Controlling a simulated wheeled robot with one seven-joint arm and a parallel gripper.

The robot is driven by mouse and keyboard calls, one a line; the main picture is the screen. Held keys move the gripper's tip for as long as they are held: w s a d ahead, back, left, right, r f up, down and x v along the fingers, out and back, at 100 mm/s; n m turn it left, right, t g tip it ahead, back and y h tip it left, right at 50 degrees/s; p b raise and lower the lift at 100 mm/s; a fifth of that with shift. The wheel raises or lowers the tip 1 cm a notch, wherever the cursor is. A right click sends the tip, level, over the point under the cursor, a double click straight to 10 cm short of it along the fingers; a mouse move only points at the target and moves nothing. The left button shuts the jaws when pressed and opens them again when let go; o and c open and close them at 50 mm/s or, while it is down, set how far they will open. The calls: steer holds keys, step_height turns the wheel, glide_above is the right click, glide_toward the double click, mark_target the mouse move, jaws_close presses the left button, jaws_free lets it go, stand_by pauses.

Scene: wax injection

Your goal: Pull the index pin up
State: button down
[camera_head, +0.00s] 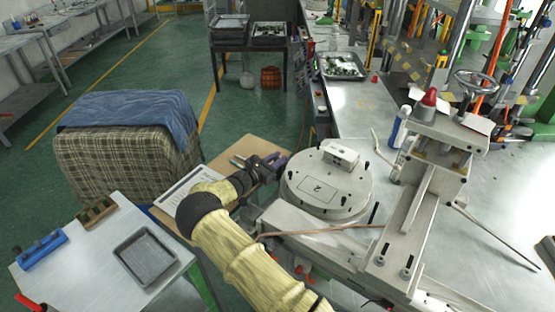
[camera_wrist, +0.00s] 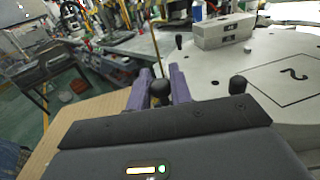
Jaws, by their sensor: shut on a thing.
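My gripper (camera_head: 277,160) is at the left edge of the round grey mould (camera_head: 350,205), its purple fingers low beside the rim. In the wrist view my gripper (camera_wrist: 160,88) has a finger on each side of a black knob, the index pin's head (camera_wrist: 160,93), and is shut on it. The pin's shaft below the knob is hidden by the gripper. The knob does not show clearly in the head view. The mould's flat top, marked "2", also fills the right of the wrist view (camera_wrist: 215,72).
Other black knobs stand on the mould, one close to the right of my fingers (camera_wrist: 237,86). A pale block (camera_head: 340,154) sits on its far side. The press frame (camera_head: 440,150) stands close at right. A sheet of paper (camera_head: 190,187) lies on the cardboard at left.

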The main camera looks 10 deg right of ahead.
steer(key=shift+a+r, duration=0.15)
steer(key=shift+r, duration=0.8)
steer(key=c, duration=1.3)
jaws_free()
steer(key=shift+r, duration=0.1)
steer(key=b+v, duration=0.4)
steer(key=v, duration=1.3)
steer(key=shift+s+a+b, duration=0.15)
steer(key=shift+s+b, duration=0.05)
steer(key=shift+b, duration=0.15)
